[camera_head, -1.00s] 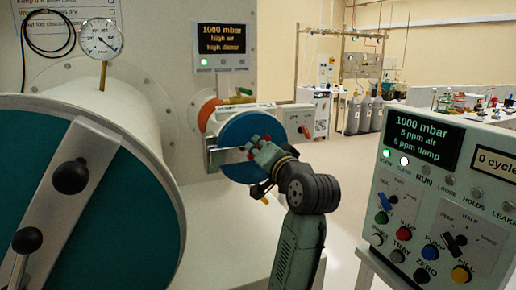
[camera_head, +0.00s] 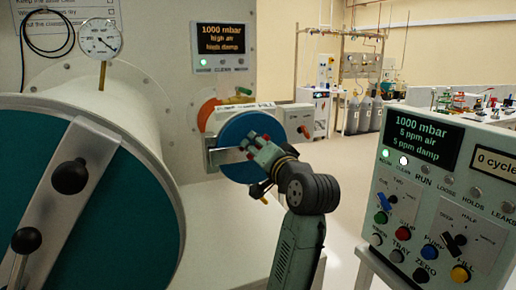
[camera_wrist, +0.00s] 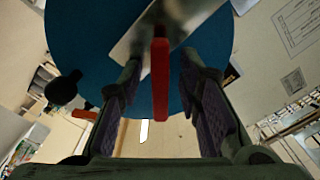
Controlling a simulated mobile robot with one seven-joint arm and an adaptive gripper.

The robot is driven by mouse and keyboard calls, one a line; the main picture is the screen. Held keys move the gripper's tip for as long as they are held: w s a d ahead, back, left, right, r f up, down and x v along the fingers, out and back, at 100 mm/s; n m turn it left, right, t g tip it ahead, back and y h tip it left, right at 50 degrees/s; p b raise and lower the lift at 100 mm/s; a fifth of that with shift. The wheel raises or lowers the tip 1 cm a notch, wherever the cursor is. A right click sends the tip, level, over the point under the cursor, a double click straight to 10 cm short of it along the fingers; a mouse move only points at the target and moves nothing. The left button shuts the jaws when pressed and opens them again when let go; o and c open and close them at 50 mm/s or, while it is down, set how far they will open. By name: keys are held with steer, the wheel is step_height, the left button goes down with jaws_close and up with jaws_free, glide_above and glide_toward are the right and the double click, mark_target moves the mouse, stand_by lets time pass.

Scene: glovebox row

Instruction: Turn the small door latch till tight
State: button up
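The small door is a round blue disc (camera_head: 236,128) on the small port, crossed by a silver bar (camera_head: 226,156). In the wrist view the disc (camera_wrist: 75,35) fills the upper middle, with the bar (camera_wrist: 160,22) across it. A red latch handle (camera_wrist: 160,80) stands out from the bar's end. My gripper (camera_wrist: 165,95) is open, with one dark-padded finger on each side of the red handle and gaps visible on both sides. In the head view my gripper (camera_head: 258,146) is at the disc's front, hiding part of the bar.
A large blue round door (camera_head: 130,215) with black knobs (camera_head: 70,177) fills the left. A control panel (camera_head: 430,205) with knobs and buttons stands close on the right. A pressure gauge (camera_head: 100,38) and a small display (camera_head: 223,36) are above. Floor shows between arm and panel.

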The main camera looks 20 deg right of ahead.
steer(key=s, duration=1.2)
steer(key=shift+d, duration=0.2)
stand_by(0.4)
